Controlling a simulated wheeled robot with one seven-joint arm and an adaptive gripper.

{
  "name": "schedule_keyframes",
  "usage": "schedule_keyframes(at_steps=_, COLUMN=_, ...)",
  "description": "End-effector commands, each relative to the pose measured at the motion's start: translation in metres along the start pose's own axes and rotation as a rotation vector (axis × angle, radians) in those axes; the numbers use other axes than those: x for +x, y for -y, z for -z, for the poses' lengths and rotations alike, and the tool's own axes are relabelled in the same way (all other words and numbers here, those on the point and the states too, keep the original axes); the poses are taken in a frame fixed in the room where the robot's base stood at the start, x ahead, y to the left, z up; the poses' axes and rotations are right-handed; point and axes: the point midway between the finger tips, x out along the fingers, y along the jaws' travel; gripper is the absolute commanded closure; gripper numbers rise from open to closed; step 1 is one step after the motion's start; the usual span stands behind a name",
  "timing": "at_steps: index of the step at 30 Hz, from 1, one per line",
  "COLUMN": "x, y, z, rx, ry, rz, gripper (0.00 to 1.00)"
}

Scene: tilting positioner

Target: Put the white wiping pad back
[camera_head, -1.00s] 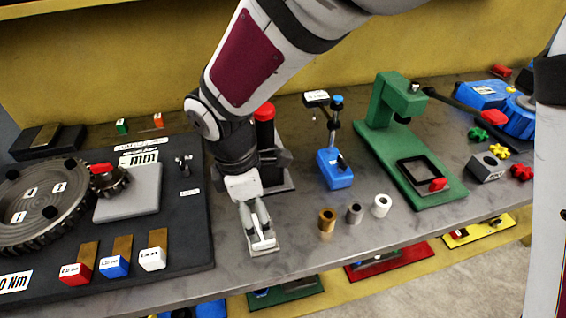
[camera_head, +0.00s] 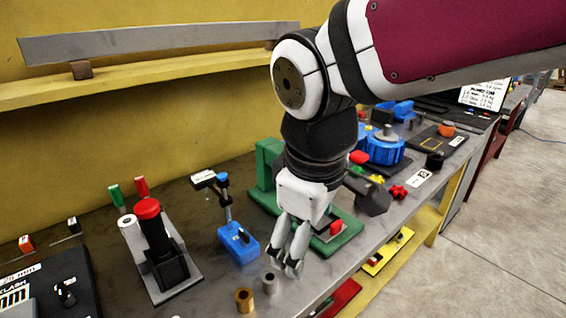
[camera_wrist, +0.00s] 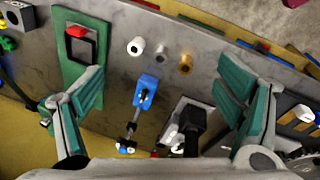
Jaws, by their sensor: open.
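I cannot make out the white wiping pad for certain in either current view. My gripper (camera_head: 283,265) is above the front part of the bench, between the bushings and the green stand. In the wrist view my gripper (camera_wrist: 160,75) has its two green-padded fingers spread wide, with nothing held between them. Below lie a white bushing (camera_wrist: 135,46), a grey bushing (camera_wrist: 162,53) and a bronze bushing (camera_wrist: 186,63). The fingers and arm hide parts of the bench in both views.
A blue stand base (camera_head: 238,243) is left of my gripper, and a red-topped press (camera_head: 158,245) is farther left. The green stand (camera_head: 262,196) is close behind my gripper. A blue round device (camera_head: 384,150) is at the right. Bare bench lies around the bushings.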

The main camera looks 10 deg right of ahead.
Motion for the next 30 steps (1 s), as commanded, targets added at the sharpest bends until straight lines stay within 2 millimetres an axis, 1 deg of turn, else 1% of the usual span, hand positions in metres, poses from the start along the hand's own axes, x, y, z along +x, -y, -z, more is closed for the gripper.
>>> schedule_keyframes(at_steps=1, x=-0.008, y=-0.008, z=-0.024, rx=0.130, ry=-0.021, rz=-0.013, gripper=0.14)
schedule_keyframes(at_steps=3, x=-0.014, y=-0.013, z=-0.052, rx=0.302, ry=-0.046, rz=-0.022, gripper=0.14)
schedule_keyframes(at_steps=6, x=-0.019, y=-0.013, z=-0.087, rx=0.520, ry=-0.083, rz=-0.029, gripper=0.14)
schedule_keyframes(at_steps=9, x=-0.021, y=-0.010, z=-0.111, rx=0.689, ry=-0.116, rz=-0.031, gripper=0.14)
schedule_keyframes(at_steps=12, x=-0.021, y=-0.006, z=-0.126, rx=0.800, ry=-0.140, rz=-0.029, gripper=0.14)
schedule_keyframes(at_steps=17, x=-0.021, y=-0.004, z=-0.134, rx=0.867, ry=-0.154, rz=-0.027, gripper=0.14)
schedule_keyframes(at_steps=30, x=-0.024, y=-0.004, z=-0.134, rx=0.864, ry=-0.159, rz=-0.030, gripper=0.14)
